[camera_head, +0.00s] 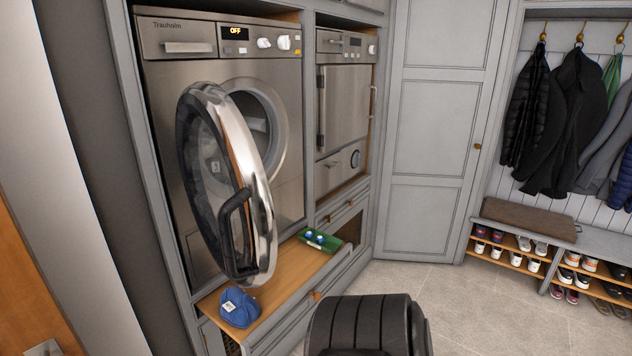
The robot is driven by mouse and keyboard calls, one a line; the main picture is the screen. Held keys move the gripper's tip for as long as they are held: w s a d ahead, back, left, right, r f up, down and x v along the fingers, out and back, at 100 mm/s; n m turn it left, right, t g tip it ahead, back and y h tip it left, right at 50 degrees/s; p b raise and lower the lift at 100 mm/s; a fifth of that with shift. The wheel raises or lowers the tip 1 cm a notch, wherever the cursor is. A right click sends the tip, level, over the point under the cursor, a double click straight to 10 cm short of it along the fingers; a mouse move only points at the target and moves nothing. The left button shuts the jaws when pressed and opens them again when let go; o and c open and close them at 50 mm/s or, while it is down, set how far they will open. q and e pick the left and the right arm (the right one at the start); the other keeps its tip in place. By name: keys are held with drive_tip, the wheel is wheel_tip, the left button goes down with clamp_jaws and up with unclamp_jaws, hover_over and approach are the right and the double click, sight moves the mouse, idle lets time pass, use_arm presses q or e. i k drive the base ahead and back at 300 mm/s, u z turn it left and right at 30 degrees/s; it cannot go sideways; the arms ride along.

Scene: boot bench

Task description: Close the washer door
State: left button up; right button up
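The washer (175,80) is a stainless steel front loader built into a grey cabinet on the left. Its panel display reads OFF. The round washer door (262,200), with a chrome rim and dark glass, stands wide open and sticks out toward me. A black handle (226,230) sits on the door's rim. The drum opening (258,125) shows behind the door, partly hidden by it. Neither of my grippers is in view.
A wooden shelf (275,285) below the washer holds a blue cap (239,307) and a green box (319,241). A second appliance (345,105) stands to the right. Coats (565,120) and a shoe bench (530,217) are at the far right. The tiled floor (490,310) between is clear.

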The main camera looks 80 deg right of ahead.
sight(204, 109)
drive_tip(key=z, duration=1.7)
drive_tip(key=i, duration=1)
